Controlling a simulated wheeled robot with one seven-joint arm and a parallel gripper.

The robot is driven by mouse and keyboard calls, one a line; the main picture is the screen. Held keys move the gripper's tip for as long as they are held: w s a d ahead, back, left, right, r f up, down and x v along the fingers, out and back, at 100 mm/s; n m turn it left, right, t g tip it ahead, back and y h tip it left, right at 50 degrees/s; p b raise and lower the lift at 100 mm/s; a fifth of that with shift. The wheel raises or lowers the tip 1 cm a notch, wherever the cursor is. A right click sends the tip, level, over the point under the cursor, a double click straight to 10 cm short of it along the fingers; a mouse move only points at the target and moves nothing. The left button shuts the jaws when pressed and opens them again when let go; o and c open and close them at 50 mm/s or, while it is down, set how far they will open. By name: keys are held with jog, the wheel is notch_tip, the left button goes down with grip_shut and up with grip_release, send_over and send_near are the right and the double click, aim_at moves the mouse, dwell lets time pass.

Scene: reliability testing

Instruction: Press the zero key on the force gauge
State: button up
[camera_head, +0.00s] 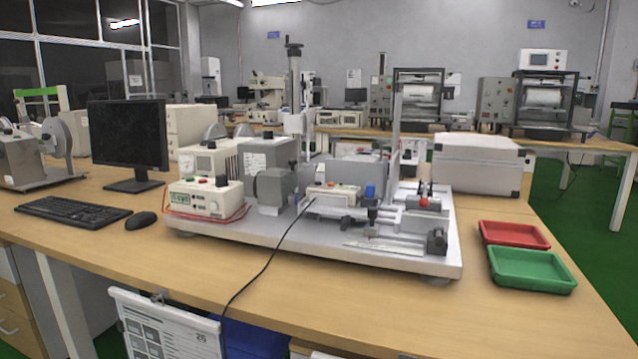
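A test rig stands on a light grey base plate (300,238) on the wooden bench. A small off-white box (333,195) with small coloured buttons lies near the middle of the rig, and a black cable runs from its front; it looks like the force gauge. Its separate keys are too small to read, so I cannot tell which is zero. A second off-white box (206,199) with a green display, dark knobs and a red lead stands at the rig's left end. My gripper is not in view.
A monitor (127,138), keyboard (72,211) and mouse (141,220) are left of the rig. A red tray (514,235) and a green tray (532,270) lie at right. A grey case (476,163) stands behind. The bench's front strip is clear except for the cable.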

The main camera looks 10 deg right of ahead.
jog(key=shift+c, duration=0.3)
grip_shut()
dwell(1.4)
